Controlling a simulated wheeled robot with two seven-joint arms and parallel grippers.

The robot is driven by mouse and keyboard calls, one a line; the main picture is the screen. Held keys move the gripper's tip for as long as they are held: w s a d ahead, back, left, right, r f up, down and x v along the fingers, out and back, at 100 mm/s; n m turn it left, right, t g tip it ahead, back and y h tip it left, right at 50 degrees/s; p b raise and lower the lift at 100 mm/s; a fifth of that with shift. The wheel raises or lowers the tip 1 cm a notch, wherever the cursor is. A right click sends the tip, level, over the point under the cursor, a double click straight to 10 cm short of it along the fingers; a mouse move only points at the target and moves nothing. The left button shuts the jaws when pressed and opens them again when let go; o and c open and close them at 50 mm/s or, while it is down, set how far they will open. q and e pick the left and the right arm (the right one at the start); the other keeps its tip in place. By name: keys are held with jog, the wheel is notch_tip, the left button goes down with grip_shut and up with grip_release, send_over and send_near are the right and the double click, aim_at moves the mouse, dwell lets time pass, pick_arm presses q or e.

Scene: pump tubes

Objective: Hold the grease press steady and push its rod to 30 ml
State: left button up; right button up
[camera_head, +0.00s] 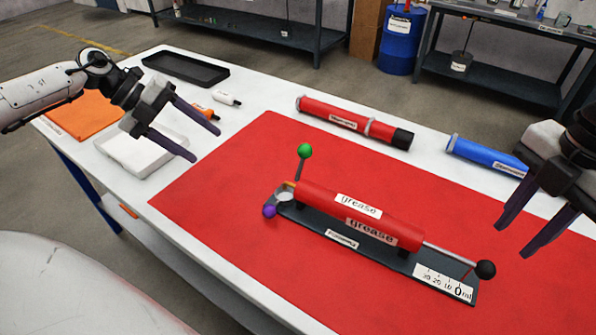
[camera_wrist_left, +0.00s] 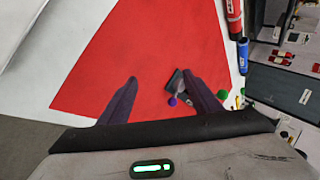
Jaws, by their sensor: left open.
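The grease press (camera_head: 357,215) is a red cylinder labelled "grease" on a dark base (camera_head: 330,235), lying on a red mat. Its thin metal rod (camera_head: 449,255) sticks out to the right and ends in a black knob (camera_head: 486,269). A white scale (camera_head: 446,282) marked in ml lies under the rod. A green knob (camera_head: 305,151) and a purple knob (camera_head: 269,211) are at its left end. My left gripper (camera_head: 201,144) is open and empty, up and left of the press. My right gripper (camera_head: 510,240) is open and empty, right of the rod knob.
A red tube (camera_head: 345,121) and a blue tube (camera_head: 485,153) lie behind the mat (camera_head: 215,200). A white tray (camera_head: 130,165), an orange sheet (camera_head: 85,112), a black tray (camera_head: 186,68) and small bottles (camera_head: 227,98) are at the left. The mat left of the press is clear.

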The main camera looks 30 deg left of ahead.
pick_arm(q)
jog(key=w+d+r+m+t+h, duration=0.45)
jog(key=w+d+r+m, duration=0.35)
jog(key=w+d+r, duration=0.65)
jog(key=m+g+y, duration=0.7)
jog(key=m+g, duration=0.3)
jog(key=m, duration=0.8)
send_over(372, 212)
jog(key=shift+t, duration=0.25)
jog(key=f, duration=1)
jog(key=shift+w+a, duration=0.15)
jog(key=shift+a, duration=0.05)
jog(key=shift+s+a+f+m+y, duration=0.1)
jog(key=shift+a+f+m+y, duration=0.1)
jog(key=shift+m+y, duration=0.3)
jog(key=shift+s+a+f+m+y, duration=0.15)
jog(key=shift+m+y, duration=0.15)
jog(key=shift+y, duration=0.25)
jog(key=shift+f, duration=0.25)
jog(key=f, duration=0.3)
jog(key=d+f, duration=0.1)
jog(key=f, duration=0.5)
jog(key=shift+d+f, duration=0.25)
jog(key=shift+f, duration=0.15)
